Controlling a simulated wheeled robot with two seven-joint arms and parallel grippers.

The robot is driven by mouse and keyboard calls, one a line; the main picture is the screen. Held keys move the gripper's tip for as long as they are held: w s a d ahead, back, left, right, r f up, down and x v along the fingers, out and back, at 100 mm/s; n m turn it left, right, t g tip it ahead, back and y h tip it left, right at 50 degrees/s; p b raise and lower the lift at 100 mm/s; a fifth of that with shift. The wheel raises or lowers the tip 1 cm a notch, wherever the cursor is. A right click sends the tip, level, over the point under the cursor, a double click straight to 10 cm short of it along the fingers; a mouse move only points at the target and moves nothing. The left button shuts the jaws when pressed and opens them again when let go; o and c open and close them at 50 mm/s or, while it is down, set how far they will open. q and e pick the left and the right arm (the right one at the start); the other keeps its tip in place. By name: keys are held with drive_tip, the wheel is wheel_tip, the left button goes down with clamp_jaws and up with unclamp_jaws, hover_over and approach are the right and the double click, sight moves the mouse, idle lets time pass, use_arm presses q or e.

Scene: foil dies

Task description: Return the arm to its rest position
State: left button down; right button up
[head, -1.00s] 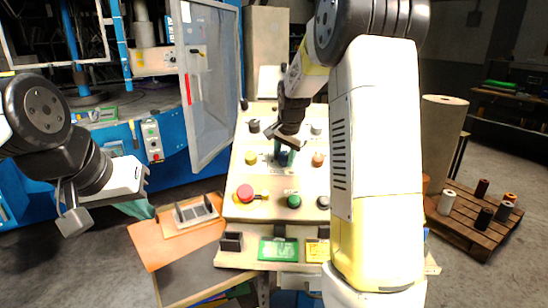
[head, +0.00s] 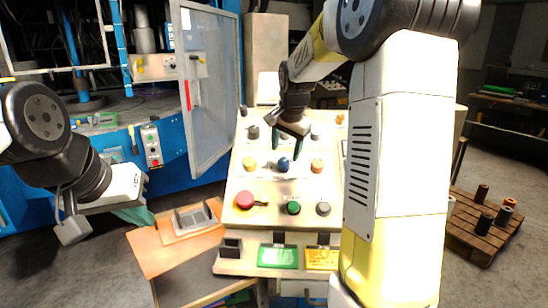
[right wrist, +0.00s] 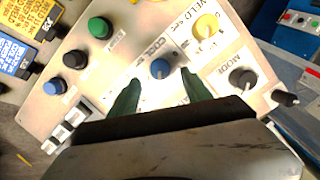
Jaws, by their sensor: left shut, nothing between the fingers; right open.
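My right gripper (head: 287,144) is above the sloped control panel (head: 262,222), its green fingers spread and empty. In the right wrist view, the open fingers (right wrist: 160,94) lie on either side of the view of a blue knob (right wrist: 160,68), with nothing between them. The same blue knob (head: 283,164) shows just below the fingers in the head view, apart from them as far as I can tell. My right arm's white and yellow links cover the panel's right part. My left gripper (head: 138,214) is shut and empty at the left, beside the orange-brown board.
A clear hinged door (head: 207,90) stands open left of the panel. A red button (head: 244,200), yellow knob (head: 250,163) and green button (head: 293,208) sit on the panel. Green (head: 278,257) and yellow (head: 320,258) tags hang below. A pallet (head: 478,238) with spools stands right.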

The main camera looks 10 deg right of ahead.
drive_tip(key=shift+s+r, duration=0.2)
drive_tip(key=shift+r, duration=0.25)
drive_tip(key=s+a+n+y, duration=0.1)
drive_tip(key=s+n, duration=0.3)
drive_tip(key=s, duration=1.1)
drive_tip(key=s+a+n+t+y, duration=0.1)
drive_tip(key=s+a+n, duration=0.2)
drive_tip(key=s, duration=1.1)
drive_tip(key=shift+s+a+r+n, duration=0.35)
drive_tip(key=shift+r+n, duration=0.1)
drive_tip(key=shift+n, duration=0.65)
drive_tip(key=shift+d, duration=0.1)
